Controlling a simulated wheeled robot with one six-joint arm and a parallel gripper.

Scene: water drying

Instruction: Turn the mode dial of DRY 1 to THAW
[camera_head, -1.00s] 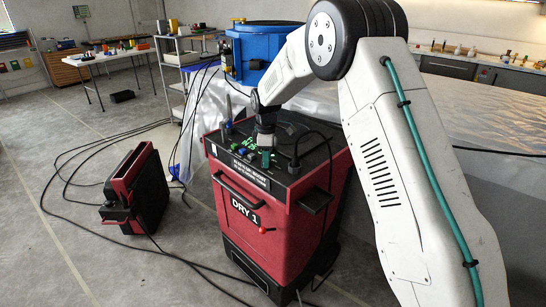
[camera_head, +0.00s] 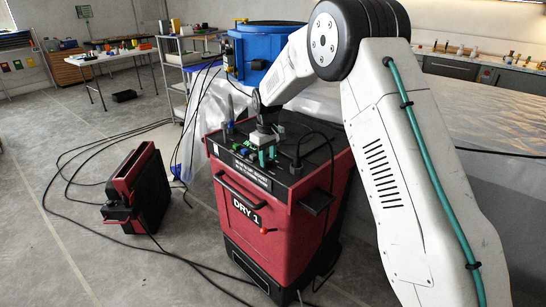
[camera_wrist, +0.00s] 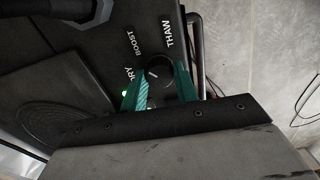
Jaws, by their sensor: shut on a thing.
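The red and black DRY 1 machine (camera_head: 245,217) stands on the floor in the middle of the head view. In the wrist view my gripper (camera_wrist: 161,77) is shut on the dark round mode dial (camera_wrist: 159,68), one finger on each side. The labels DRY, BOOST and THAW (camera_wrist: 168,34) curve around the dial, THAW at upper right. A small white mark shows on the dial, but I cannot tell surely which label it points to. A green light glows beside DRY.
A cable rises from the panel right of my gripper. A smaller red and black unit (camera_head: 139,190) stands at left among black floor cables. A blue barrel (camera_head: 262,50) is behind the machine. A white table (camera_head: 108,56) stands at the far left.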

